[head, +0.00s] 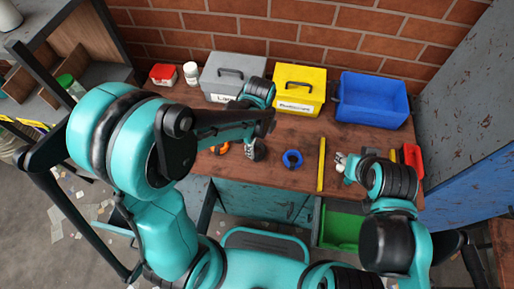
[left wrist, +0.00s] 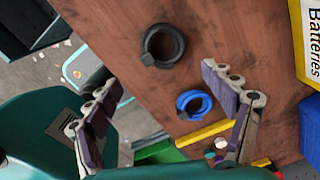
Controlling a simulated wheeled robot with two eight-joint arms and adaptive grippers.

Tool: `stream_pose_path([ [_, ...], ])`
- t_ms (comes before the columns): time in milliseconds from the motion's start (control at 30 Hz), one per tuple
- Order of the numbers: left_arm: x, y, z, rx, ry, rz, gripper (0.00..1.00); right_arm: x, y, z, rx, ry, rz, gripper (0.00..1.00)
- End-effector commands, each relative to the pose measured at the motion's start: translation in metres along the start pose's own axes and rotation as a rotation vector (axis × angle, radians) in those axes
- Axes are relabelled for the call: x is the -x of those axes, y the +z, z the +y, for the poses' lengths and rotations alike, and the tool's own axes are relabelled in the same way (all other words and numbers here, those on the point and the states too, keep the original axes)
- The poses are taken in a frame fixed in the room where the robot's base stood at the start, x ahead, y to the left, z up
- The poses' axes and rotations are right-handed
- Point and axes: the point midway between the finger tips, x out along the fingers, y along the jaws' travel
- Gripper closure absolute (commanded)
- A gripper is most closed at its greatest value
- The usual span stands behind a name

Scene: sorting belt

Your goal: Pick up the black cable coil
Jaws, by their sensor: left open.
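The black cable coil (left wrist: 163,45) lies flat on the brown workbench, a dark ring in the upper middle of the left wrist view. I cannot make it out clearly in the head view, where my left arm covers that area. My left gripper (head: 256,150) is over the bench; in the left wrist view its fingers (left wrist: 168,92) are wide apart with nothing between them, and the coil lies beyond the tips. My right gripper (head: 346,165) is over the right part of the bench, too small to tell its state.
A blue coil (left wrist: 193,105) lies beside the black one, left of a yellow bar (head: 321,165). Grey (head: 228,65), yellow (head: 300,88) and blue (head: 372,98) boxes stand along the brick wall. An orange item (head: 220,148) lies left. A green bin (head: 340,230) is below the front edge.

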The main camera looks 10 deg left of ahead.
Motion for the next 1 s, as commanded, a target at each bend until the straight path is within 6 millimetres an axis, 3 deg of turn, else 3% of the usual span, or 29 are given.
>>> stream_pose_path([
  [367, -0.040, 0.002, -0.004, -0.028, 0.008, 0.001, 0.17, -0.014, 0.010, 0.000, 0.000, 0.000, 0.000, 0.60],
  [600, -0.076, 0.008, -0.009, -0.026, 0.007, 0.001, 0.17, -0.031, 0.022, 0.000, 0.000, 0.000, 0.000, 0.60],
  [867, -0.080, 0.008, -0.009, -0.026, 0.007, 0.001, 0.17, -0.030, 0.022, 0.000, 0.000, 0.000, 0.000, 0.60],
  [1000, -0.080, 0.008, -0.009, -0.026, 0.007, 0.001, 0.49, -0.030, 0.022, 0.000, 0.000, 0.000, 0.000, 0.60],
])
